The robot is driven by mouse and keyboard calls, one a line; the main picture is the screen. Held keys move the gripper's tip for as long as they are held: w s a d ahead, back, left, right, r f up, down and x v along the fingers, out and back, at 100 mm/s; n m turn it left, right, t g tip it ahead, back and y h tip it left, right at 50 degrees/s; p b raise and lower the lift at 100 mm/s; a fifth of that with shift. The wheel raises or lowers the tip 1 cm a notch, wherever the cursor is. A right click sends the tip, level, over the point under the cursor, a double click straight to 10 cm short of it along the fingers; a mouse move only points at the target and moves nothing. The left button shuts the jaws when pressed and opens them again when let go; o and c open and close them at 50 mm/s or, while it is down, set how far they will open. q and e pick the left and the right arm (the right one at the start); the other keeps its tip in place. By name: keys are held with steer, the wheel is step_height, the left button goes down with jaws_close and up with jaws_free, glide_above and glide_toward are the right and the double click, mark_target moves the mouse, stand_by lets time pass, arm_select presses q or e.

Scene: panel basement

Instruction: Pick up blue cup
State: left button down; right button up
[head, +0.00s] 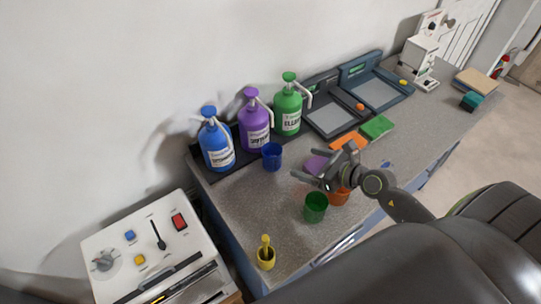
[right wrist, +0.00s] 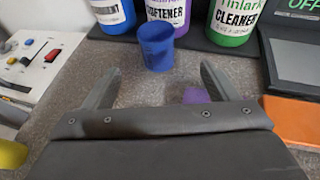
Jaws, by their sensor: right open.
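The blue cup (head: 272,157) stands upright on the grey counter in front of the purple bottle. It also shows in the right wrist view (right wrist: 156,47), beyond my fingertips and roughly between them. My right gripper (head: 304,178) is open and empty above the counter, to the right of the cup and nearer to me. In the right wrist view its two fingers (right wrist: 160,82) are spread apart, with bare counter between them and the cup. My left gripper is in neither view.
Blue (head: 216,143), purple (head: 254,124) and green (head: 288,108) bottles stand behind the cup. A purple sponge-like block (head: 315,165) lies by my gripper. A control panel (head: 150,248) stands at left.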

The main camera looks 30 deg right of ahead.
glide_toward(265, 151)
steer(key=shift+d+p+x, duration=0.2)
steer(key=shift+p+x, duration=0.35)
steer(key=shift+x, duration=0.45)
steer(key=shift+p+x, duration=0.5)
steer(key=shift+x, duration=2.15)
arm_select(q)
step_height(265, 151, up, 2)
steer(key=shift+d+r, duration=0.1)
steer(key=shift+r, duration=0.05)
arm_select(e)
steer(key=shift+s+a, duration=0.1)
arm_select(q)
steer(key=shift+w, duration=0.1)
arm_select(e)
steer(key=c, duration=1.1)
steer(key=shift+r, duration=0.15)
